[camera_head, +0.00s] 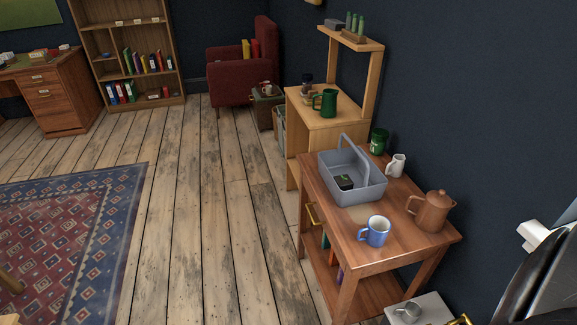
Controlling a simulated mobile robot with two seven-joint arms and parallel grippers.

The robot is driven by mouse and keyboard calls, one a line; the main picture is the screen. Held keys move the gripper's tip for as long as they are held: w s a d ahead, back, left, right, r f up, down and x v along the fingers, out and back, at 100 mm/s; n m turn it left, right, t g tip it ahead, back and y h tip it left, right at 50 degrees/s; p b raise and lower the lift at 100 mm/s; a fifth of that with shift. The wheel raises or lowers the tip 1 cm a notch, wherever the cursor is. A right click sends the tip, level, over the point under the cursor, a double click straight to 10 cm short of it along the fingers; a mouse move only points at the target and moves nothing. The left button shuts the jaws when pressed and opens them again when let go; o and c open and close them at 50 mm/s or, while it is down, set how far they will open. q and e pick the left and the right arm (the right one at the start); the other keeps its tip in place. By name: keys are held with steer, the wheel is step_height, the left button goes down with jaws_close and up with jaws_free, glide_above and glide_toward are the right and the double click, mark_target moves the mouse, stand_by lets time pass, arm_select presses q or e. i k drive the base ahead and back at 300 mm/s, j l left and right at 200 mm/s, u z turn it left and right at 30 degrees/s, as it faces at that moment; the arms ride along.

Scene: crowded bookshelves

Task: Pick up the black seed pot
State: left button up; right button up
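A small black pot (344,182) with a bit of green at its top sits inside a grey handled caddy (372,194); I take it to be the black seed pot. The caddy stands on the brown wooden cart's top. The caddy wall hides part of the area around the pot's base. Neither of my grippers is in view.
The cart top (340,227) also holds a blue mug (374,232), a brown pot (430,211), a white jug (396,166) and a green jar (379,141). A wooden stand (325,128) is behind. A black and white shape (540,260) fills the lower right. Open floor (210,220) lies left.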

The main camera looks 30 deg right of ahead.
mark_target(345, 185)
steer(key=i+z, duration=0.4)
steer(key=i+j+z, duration=0.25)
steer(key=z, duration=0.15)
steer(key=i+j+z, duration=0.5)
steer(key=z, duration=0.35)
steer(key=i+j+z, duration=0.15)
steer(key=z, duration=0.3)
steer(key=i+j+z, duration=0.2)
steer(key=z, duration=0.25)
steer(key=j+z, duration=0.25)
steer(key=z, duration=0.15)
steer(key=i, duration=0.05)
